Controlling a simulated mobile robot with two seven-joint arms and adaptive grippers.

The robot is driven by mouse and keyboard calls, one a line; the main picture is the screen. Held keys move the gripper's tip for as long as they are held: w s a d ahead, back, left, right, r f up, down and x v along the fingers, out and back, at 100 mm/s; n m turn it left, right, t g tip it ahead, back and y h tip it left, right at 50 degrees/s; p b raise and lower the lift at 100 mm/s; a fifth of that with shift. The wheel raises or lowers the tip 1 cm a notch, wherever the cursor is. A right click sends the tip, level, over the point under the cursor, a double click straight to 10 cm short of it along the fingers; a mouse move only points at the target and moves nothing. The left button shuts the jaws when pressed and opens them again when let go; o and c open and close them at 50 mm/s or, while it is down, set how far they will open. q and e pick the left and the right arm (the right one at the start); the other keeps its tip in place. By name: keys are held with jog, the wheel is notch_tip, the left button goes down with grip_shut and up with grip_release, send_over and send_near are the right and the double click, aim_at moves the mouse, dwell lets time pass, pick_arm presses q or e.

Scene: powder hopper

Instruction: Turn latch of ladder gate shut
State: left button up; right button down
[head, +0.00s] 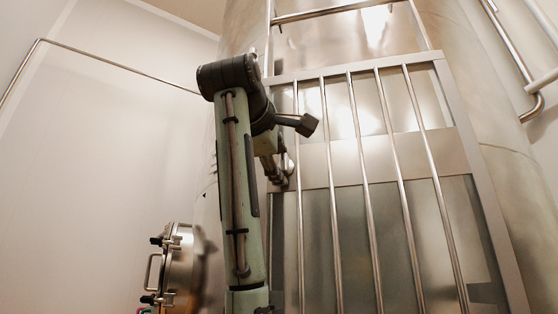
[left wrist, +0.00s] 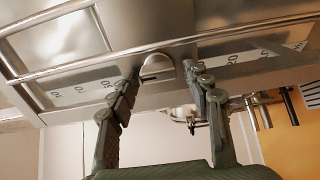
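The ladder gate (head: 369,159) is a metal frame with several upright bars, in front of a large steel tank in the head view. The latch (left wrist: 157,66) is a small rounded metal knob on the gate's edge plate in the left wrist view. My left gripper (left wrist: 163,73) is open, its two fingertips on either side of the latch, with a visible gap on the right side. I cannot tell whether the left finger touches it. In the head view my left gripper (head: 276,172) is mostly hidden behind my forearm. My right gripper is out of view.
A round steel hatch (head: 180,268) with a handle sticks out at lower left in the head view. A pipe rail (head: 120,66) runs along the pale left wall. Pipes (head: 515,60) stand at the right. Numbered scale strips (left wrist: 93,88) show beside the latch.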

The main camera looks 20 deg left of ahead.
pick_arm(q)
jog(key=s, duration=0.7)
jog(key=shift+s+d, duration=0.25)
jog(key=shift+d, duration=0.05)
dwell(0.6)
